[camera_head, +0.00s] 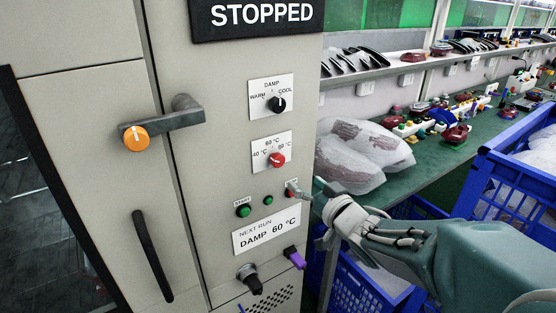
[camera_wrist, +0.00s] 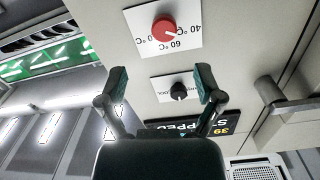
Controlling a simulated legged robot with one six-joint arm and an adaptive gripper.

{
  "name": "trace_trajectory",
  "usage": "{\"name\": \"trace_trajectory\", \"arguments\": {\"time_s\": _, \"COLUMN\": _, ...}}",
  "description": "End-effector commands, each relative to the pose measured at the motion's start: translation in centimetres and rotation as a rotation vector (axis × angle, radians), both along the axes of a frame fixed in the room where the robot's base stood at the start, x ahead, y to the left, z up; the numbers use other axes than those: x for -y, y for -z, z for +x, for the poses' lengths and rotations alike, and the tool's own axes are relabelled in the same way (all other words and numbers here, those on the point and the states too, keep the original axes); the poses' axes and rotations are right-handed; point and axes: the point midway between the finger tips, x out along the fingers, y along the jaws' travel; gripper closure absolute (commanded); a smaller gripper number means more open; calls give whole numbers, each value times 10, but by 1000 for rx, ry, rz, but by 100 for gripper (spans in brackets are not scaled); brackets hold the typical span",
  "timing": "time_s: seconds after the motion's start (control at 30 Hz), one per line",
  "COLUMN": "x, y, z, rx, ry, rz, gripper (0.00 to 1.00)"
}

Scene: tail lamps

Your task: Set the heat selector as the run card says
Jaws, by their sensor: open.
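The heat selector (camera_head: 276,160) is a red round knob on a white plate marked 40, 60 and 80 °C. It also shows upside down in the wrist view (camera_wrist: 165,29), where its pale pointer appears turned toward the 40 °C side. The run card (camera_head: 266,228) reads "NEXT RUN DAMP 60 °C". My gripper (camera_head: 311,192) is in front of the panel, to the lower right of the red knob and apart from it. In the wrist view the gripper (camera_wrist: 162,82) is open and empty, its fingers apart, with the red knob beyond and above the fingertips.
A black WARM/DAMP/COOL knob (camera_head: 277,104) sits above the red one. Below are a green start button (camera_head: 243,211), a black knob (camera_head: 248,278) and a purple part (camera_head: 294,257). A lever handle (camera_head: 163,121) juts out left. A blue crate (camera_head: 515,170) stands right.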

Motion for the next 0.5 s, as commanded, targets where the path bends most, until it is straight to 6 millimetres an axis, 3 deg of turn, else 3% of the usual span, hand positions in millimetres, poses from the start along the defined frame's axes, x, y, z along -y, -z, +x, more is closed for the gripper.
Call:
{"name": "trace_trajectory", "arguments": {"time_s": 0.17, "x": -8, "y": 0, "z": 6, "rx": 7, "ry": -26, "rz": 17, "gripper": 15}}
{"name": "trace_trajectory", "arguments": {"time_s": 0.5, "x": -41, "y": 1, "z": 54, "rx": 7, "ry": -25, "rz": 15, "gripper": 15}}
